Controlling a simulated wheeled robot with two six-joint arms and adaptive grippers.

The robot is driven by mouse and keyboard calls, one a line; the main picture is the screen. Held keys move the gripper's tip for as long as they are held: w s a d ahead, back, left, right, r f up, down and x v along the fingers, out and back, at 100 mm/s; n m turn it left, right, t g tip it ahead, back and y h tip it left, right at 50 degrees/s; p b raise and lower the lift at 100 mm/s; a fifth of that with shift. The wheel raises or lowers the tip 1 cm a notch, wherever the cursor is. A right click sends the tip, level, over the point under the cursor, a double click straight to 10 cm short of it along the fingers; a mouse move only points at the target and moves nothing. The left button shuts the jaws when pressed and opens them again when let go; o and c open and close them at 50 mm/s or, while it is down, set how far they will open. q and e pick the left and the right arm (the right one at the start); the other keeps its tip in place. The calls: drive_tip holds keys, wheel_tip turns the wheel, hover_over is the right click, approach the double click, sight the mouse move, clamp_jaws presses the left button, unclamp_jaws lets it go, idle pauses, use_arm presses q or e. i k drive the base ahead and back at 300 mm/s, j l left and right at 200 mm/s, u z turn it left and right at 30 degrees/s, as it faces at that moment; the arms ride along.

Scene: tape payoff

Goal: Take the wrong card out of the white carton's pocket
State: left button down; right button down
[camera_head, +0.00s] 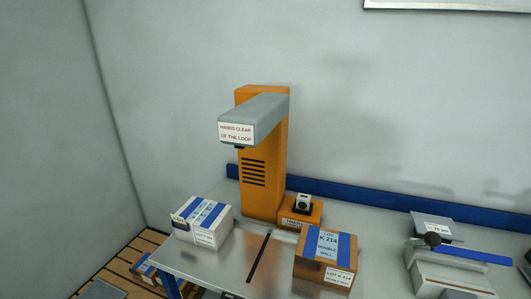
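The white carton (222,234) stands on the left part of the metal table, with blue tape across its top. Neither of my grippers shows in the head view.
A brown carton (311,265) marked K 214 stands right of a dark slot (259,258) in the table. An orange machine (264,180) with a grey overhanging arm (262,113) rises behind. A grey device (440,270) is at right. Bare table lies between the cartons.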

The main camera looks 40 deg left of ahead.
sight(178, 219)
drive_tip(key=u, duration=1.95)
drive_tip(key=i+j, duration=0.15)
drive_tip(key=j, duration=0.25)
drive_tip(key=i+j+z, duration=0.1)
drive_tip(key=j, duration=0.3)
drive_tip(key=i+j, duration=0.15)
drive_tip(key=j, duration=0.25)
drive_tip(key=i+j+z, duration=0.1)
drive_tip(key=j, duration=0.3)
drive_tip(key=i, duration=0.05)
